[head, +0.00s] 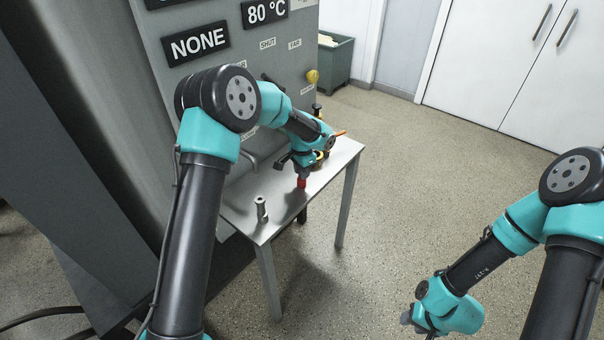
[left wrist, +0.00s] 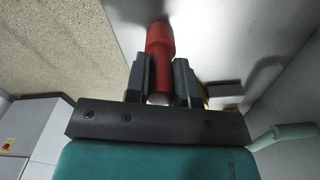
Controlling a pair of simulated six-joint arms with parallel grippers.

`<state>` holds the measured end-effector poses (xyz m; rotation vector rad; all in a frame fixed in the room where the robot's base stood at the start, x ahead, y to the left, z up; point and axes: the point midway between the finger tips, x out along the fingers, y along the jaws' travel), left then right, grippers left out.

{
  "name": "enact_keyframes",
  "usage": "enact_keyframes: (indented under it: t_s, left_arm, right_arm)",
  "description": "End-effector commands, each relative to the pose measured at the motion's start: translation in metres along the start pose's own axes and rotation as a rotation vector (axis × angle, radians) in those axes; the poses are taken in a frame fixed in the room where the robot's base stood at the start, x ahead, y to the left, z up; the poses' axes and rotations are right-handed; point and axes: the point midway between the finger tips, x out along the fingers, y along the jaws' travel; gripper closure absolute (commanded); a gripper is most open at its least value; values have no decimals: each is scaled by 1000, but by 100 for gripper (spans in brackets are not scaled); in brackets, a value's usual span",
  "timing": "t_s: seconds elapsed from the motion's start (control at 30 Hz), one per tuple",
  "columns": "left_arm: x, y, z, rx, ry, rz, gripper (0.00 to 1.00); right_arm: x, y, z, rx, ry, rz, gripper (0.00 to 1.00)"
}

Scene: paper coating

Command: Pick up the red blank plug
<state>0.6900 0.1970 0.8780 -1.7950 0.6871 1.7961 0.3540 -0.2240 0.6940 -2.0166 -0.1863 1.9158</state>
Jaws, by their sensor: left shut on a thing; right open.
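The red blank plug (left wrist: 160,42) is between the two fingers of my left gripper (left wrist: 160,85) in the left wrist view. The fingers are shut on it. In the head view the red plug (head: 301,183) shows below my left gripper (head: 301,172), over the small grey metal table (head: 240,212). I cannot tell whether its lower end touches the table top. My right gripper (head: 408,318) is low at the right of the head view, away from the table. It is open, though its fingers are barely visible.
A grey metal fitting (head: 261,209) stands near the table's front edge. An orange-handled item (head: 340,133) and yellow parts lie behind my left gripper. The machine panel (head: 240,60) rises behind the table. A green bin (head: 336,58) stands at the back. The floor to the right is clear.

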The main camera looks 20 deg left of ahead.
Motion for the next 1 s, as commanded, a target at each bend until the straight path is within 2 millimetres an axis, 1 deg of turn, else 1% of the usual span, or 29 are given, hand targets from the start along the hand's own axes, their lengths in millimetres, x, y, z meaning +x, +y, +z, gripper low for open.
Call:
enact_keyframes:
  t_s: [0.33,0.57,0.67,0.9,1.0]
  left_arm:
    - [-34,1,0,0,2,-1,100]
    - [-36,28,18,3,0,0,100]
    - [-37,44,28,3,0,0,100]
    - [-42,91,57,3,0,0,100]
    - [-44,108,68,3,0,0,100]
  right_arm:
    - [0,0,0,0,0,0,57]
    - [0,0,0,0,0,0,57]
    - [0,0,0,0,0,0,57]
    - [0,0,0,0,0,0,57]
    - [0,0,0,0,0,0,57]
